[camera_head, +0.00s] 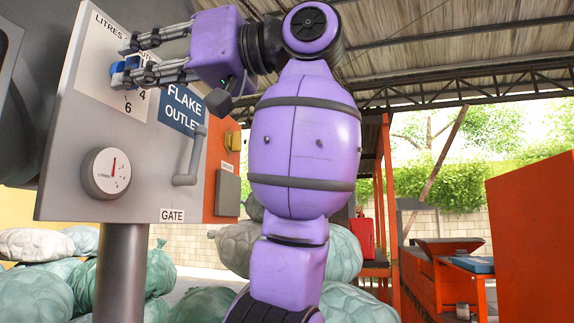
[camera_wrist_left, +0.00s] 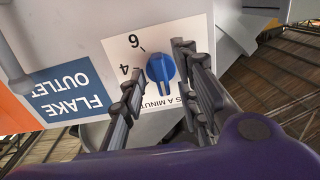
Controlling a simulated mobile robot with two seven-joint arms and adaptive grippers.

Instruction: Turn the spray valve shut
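The valve is a blue knob (camera_head: 132,62) on a white dial plate (camera_head: 103,60) marked in litres a minute, on the upper part of a grey panel. It also shows in the left wrist view (camera_wrist_left: 160,68), beside the numbers 4 and 6. My left gripper (camera_head: 125,63) reaches in from the right, its fingers spread above and below the knob. In the left wrist view the fingers (camera_wrist_left: 158,70) stand on either side of the knob. I cannot tell whether they touch it. The dial's upper text is partly hidden behind the fingers. My right gripper is in neither view.
The same panel (camera_head: 70,165) carries a blue FLAKE OUTLET sign (camera_head: 183,106), a round gauge (camera_head: 107,172) and a grey gate handle (camera_head: 190,158) below my left gripper. Pale green sacks (camera_head: 35,298) lie behind and below. An orange machine (camera_head: 530,240) stands far right.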

